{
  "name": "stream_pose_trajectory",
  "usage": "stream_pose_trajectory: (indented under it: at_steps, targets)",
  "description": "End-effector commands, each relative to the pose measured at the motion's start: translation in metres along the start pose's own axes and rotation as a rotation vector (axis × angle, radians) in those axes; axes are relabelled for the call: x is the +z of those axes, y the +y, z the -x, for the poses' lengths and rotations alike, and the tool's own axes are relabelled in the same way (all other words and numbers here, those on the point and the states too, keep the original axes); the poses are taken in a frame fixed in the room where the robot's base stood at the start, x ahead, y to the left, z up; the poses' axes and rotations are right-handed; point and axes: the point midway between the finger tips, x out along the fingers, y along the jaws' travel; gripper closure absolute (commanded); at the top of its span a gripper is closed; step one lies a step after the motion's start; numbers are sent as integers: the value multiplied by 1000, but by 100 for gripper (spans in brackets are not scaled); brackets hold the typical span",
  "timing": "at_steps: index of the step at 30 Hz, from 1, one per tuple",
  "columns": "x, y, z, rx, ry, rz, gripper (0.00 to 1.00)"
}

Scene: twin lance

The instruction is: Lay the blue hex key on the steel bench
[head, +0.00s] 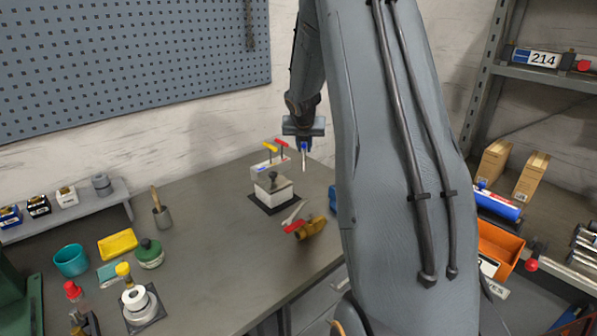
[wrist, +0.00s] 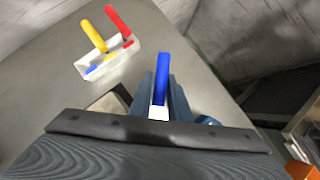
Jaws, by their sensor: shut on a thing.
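The blue hex key (wrist: 161,78) is between the fingers of my gripper (wrist: 162,100) in the wrist view, its blue part pointing away from the camera. In the head view my gripper (head: 304,147) is shut on it above the back right of the steel bench (head: 205,235), with a pale length showing below the fingers. The bench also shows in the wrist view (wrist: 40,65). A white rack (wrist: 110,63) holds a yellow hex key (wrist: 93,35) and a red hex key (wrist: 118,22). It stands left of my gripper in the head view (head: 264,171).
A pale block with a dark knob (head: 272,188) sits on a black mat near the rack. A brown-orange item (head: 311,228) and red-handled tool (head: 293,225) lie near the right edge. Bench space is clear left of the mat. A cup (head: 161,214) and yellow tray (head: 117,243) stand further left.

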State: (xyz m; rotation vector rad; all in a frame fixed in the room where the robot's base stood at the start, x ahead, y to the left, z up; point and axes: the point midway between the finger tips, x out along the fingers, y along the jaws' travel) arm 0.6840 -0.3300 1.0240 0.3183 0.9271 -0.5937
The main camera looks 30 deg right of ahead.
Motion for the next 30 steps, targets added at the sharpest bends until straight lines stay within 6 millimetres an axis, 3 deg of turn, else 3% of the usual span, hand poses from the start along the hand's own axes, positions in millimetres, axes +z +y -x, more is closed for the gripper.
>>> stream_pose_trajectory:
  at_steps: [3, 15, 28, 29, 30]
  targets:
    - [-12, -1, -18, -1, 1, 0, 100]
    - [-36, 1, -54, 1, -1, 3, 100]
    - [-40, 1, -58, 2, -1, 3, 100]
    - [-40, 1, -58, 2, -1, 3, 82]
    - [-40, 1, -58, 2, -1, 2, 75]
